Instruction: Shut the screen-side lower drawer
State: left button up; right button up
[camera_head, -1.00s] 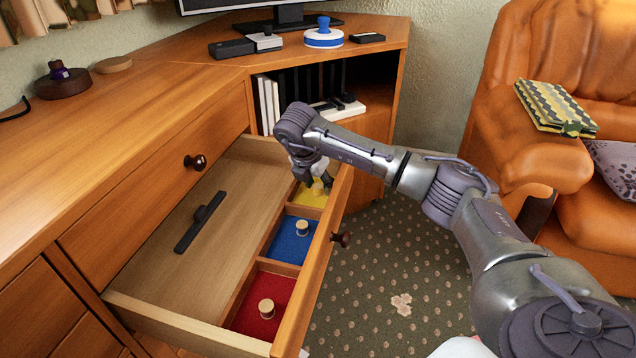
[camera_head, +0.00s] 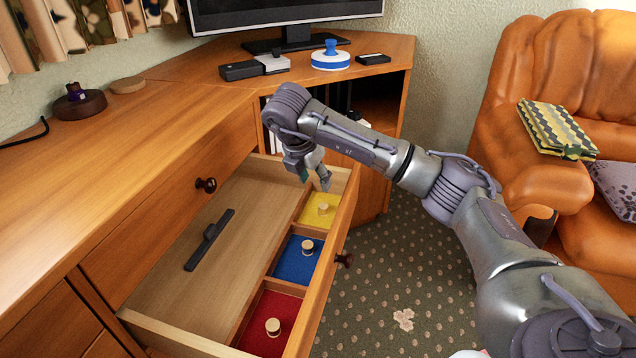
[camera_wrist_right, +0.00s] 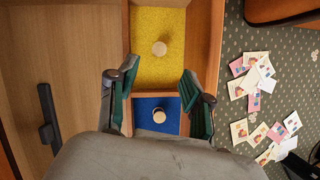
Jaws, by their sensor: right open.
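The screen-side lower drawer (camera_head: 170,330) stands pulled out below a shut drawer with a dark knob. Its front (camera_head: 322,275) bears a dark round knob (camera_head: 345,260). Inside are a wide wooden section with a black bar handle (camera_head: 209,240) and yellow (camera_head: 318,209), blue (camera_head: 293,262) and red (camera_head: 262,335) compartments, each with a wooden peg. My right gripper (camera_head: 317,182) is open and empty above the drawer's far end. The right wrist view shows its two fingers (camera_wrist_right: 160,105) apart over the yellow and blue compartments (camera_wrist_right: 160,45). My left gripper is not in view.
The screen (camera_head: 290,12) stands on the corner unit, with a blue-and-white round object (camera_head: 330,57) nearby. An orange armchair (camera_head: 555,90) is at right, a patterned book (camera_head: 557,128) on it. Scattered cards (camera_wrist_right: 262,110) lie on the carpet. Carpet before the drawer front looks open.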

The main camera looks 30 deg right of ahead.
aim_at(256, 270)
jog(key=k+l, duration=0.75)
jog(key=l, duration=0.2)
